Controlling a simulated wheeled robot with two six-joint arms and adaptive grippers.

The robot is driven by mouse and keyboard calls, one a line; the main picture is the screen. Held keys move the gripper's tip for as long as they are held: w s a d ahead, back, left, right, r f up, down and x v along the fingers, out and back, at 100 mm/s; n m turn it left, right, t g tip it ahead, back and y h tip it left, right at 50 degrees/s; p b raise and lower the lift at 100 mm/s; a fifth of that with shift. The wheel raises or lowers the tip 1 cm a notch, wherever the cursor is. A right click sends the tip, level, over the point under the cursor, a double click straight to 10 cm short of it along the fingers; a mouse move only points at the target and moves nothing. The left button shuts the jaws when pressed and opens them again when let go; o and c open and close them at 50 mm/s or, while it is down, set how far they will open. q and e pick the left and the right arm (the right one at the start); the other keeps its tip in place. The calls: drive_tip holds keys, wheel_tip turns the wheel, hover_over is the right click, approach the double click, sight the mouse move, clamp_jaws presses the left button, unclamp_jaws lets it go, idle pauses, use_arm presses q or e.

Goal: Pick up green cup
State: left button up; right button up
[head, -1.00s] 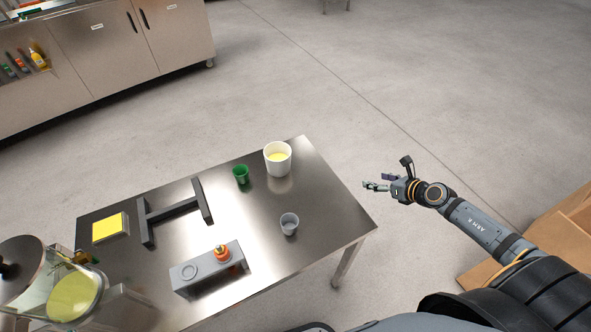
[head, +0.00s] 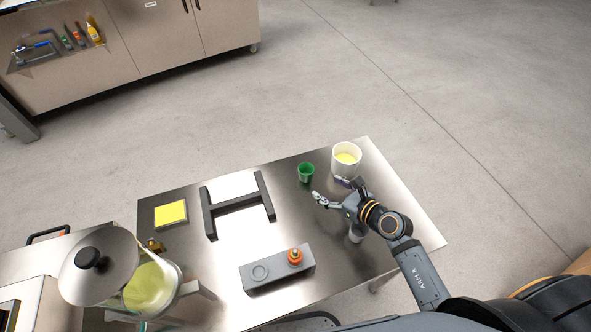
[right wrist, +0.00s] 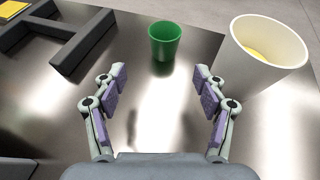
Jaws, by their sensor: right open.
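The green cup (head: 306,173) stands upright on the steel table (head: 165,245), near its far edge. In the right wrist view the green cup (right wrist: 164,41) stands ahead of my fingers, roughly centred between them and apart from them. My right gripper (head: 329,190) is over the table, just in front of the cup. In the right wrist view my right gripper (right wrist: 157,92) has its two fingers spread wide with nothing between them. My left gripper is not in view.
A white tub (head: 346,160) with yellow contents stands right of the green cup, close to my fingers. A clear cup (head: 356,233) is partly hidden under my right arm. A dark H-shaped frame (head: 238,204) and a grey box with an orange knob (head: 278,272) lie left.

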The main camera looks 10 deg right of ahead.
sight(311, 175)
drive_tip(key=x, duration=0.2)
drive_tip(key=shift+w+a+f, duration=0.1)
drive_tip(key=shift+w, duration=0.3)
drive_tip(key=x, duration=0.2)
drive_tip(key=shift+w+a+f, duration=0.1)
drive_tip(key=shift+w+a, duration=0.1)
drive_tip(key=shift+w, duration=0.1)
drive_tip(key=x, duration=0.5)
drive_tip(key=shift+w+d, duration=0.2)
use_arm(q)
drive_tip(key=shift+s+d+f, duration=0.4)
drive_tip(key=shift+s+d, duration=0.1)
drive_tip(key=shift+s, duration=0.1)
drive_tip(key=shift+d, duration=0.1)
use_arm(e)
drive_tip(key=shift+s, duration=0.1)
drive_tip(key=shift+c, duration=0.2)
